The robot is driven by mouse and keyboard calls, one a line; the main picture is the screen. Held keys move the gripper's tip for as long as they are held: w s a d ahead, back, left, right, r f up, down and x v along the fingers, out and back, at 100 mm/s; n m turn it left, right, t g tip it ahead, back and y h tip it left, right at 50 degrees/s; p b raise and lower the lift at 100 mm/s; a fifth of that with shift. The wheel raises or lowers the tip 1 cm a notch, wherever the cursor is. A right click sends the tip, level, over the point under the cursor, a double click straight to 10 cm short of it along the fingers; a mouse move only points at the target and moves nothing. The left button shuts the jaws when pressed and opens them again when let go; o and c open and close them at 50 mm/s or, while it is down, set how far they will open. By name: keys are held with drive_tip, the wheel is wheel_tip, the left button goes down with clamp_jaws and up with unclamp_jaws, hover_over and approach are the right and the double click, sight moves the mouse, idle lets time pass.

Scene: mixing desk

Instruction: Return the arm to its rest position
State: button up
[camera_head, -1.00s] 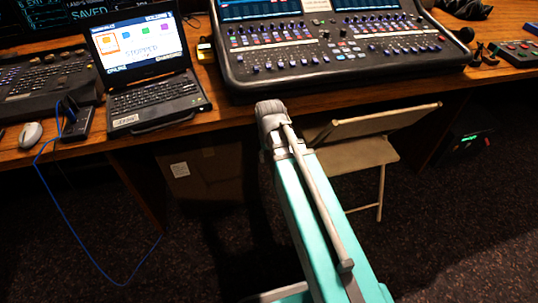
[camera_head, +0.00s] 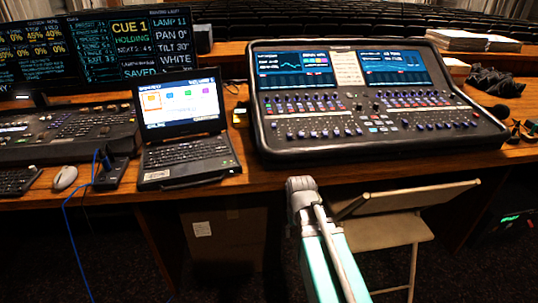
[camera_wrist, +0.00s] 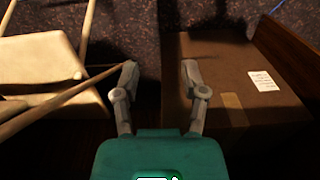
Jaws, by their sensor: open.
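My gripper (camera_wrist: 161,66) shows in the wrist view with its two grey fingers apart and nothing between them. It points down toward the dark floor, between a folding chair (camera_wrist: 50,75) on the left and a cardboard box (camera_wrist: 225,75) on the right. In the head view, my teal arm rises from the bottom edge, and its grey joint stands near the desk's front edge.
The wooden desk (camera_head: 262,181) carries a mixing console (camera_head: 365,140), a laptop (camera_head: 185,125) and a mouse (camera_head: 65,177). The folding chair (camera_head: 400,230) stands at the desk's front right. The box (camera_head: 228,240) is under the desk. A blue cable (camera_head: 68,225) hangs at left.

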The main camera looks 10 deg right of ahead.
drive_tip(key=s+r+p, duration=0.3)
drive_tip(key=r+p, duration=2.2)
drive_tip(key=shift+s, duration=0.2)
drive_tip(key=shift+w+r, duration=0.1)
drive_tip(key=shift+w, duration=0.1)
drive_tip(key=c, duration=0.4)
drive_tip(key=w, duration=0.1)
drive_tip(key=w+r+p, duration=0.1)
drive_tip(key=shift+w+a+r, duration=0.1)
drive_tip(key=shift+w, duration=0.2)
clamp_jaws()
drive_tip(key=w+a+r+t+p, duration=0.2)
drive_tip(key=w+r+p, duration=0.3)
drive_tip(key=w, duration=0.8)
drive_tip(key=w+a+r+t+p, duration=0.2)
drive_tip(key=w+r+p, duration=0.3)
drive_tip(key=w, duration=0.8)
drive_tip(key=shift+w+r, duration=0.2)
drive_tip(key=shift+r, duration=0.4)
